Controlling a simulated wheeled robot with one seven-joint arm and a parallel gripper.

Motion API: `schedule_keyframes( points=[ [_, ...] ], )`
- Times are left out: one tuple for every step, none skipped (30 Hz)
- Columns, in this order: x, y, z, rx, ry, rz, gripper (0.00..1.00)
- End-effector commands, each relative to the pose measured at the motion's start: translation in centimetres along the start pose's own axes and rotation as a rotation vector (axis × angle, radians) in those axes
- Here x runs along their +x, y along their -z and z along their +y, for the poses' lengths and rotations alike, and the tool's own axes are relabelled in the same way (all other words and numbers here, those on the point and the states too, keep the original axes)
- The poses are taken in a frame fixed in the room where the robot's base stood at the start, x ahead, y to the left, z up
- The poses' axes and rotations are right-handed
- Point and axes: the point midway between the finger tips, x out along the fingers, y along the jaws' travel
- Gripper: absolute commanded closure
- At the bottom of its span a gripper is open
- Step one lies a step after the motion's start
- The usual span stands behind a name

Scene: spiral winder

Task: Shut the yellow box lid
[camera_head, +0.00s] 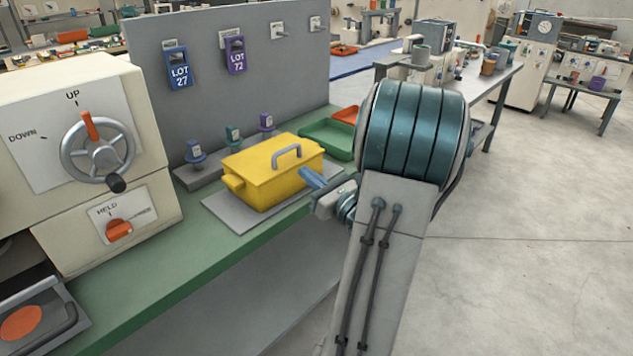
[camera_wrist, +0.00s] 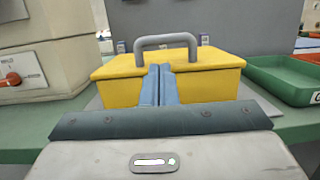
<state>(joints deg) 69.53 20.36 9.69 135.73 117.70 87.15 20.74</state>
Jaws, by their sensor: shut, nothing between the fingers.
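The yellow box (camera_head: 268,178) sits on a grey mat (camera_head: 222,209) on the green bench. Its lid (camera_head: 262,158) lies flat on top and looks shut, with a grey arched handle (camera_head: 287,153) standing up from it. In the wrist view the lid (camera_wrist: 110,67) and handle (camera_wrist: 165,40) are straight ahead. My gripper (camera_head: 309,176) has its blue fingers together, with nothing between them. It is at the box's near right side, pointing at it. In the wrist view the fingers (camera_wrist: 158,72) overlap the box front; I cannot tell whether they touch it.
A green tray (camera_head: 328,138) stands right of the box. A cream machine with a handwheel (camera_head: 97,147) stands to the left. A grey panel with lot tags (camera_head: 178,68) rises behind. Small tagged pieces (camera_head: 195,152) stand behind the box. Open floor lies to the right.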

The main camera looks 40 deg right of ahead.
Motion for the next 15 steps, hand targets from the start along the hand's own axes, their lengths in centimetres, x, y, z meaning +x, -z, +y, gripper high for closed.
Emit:
schedule_keyframes(
  points=[
    [1.1, -0.1, 0.1, -0.001, -0.004, -0.001, 1.00],
    [1.6, 0.0, 0.1, -0.001, -0.004, -0.001, 1.00],
    [2.2, -0.1, 0.1, 0.000, -0.003, -0.001, 1.00],
    [2.7, 0.0, 0.1, 0.000, -0.004, -0.001, 1.00],
    [3.2, 0.0, 0.1, 0.000, -0.004, -0.001, 1.00],
    [3.7, 0.0, 0.1, 0.000, -0.003, -0.001, 1.00],
    [4.0, 0.0, 0.0, 0.000, -0.002, 0.000, 1.00],
    [4.3, 0.0, 0.0, 0.000, -0.002, 0.001, 1.00],
    [4.6, 0.0, 0.0, 0.000, -0.002, 0.000, 1.00],
    [4.8, 0.0, 0.0, 0.000, -0.002, 0.000, 1.00],
    [5.0, 0.0, 0.0, 0.000, -0.001, 0.000, 1.00],
    [5.1, 0.0, 0.0, 0.000, -0.001, 0.000, 1.00],
    [5.2, 0.0, 0.0, 0.000, -0.001, 0.000, 1.00],
    [5.2, 0.0, 0.0, 0.000, -0.001, 0.001, 1.00],
    [5.3, 0.0, 0.0, 0.000, -0.001, 0.001, 1.00]
  ],
)
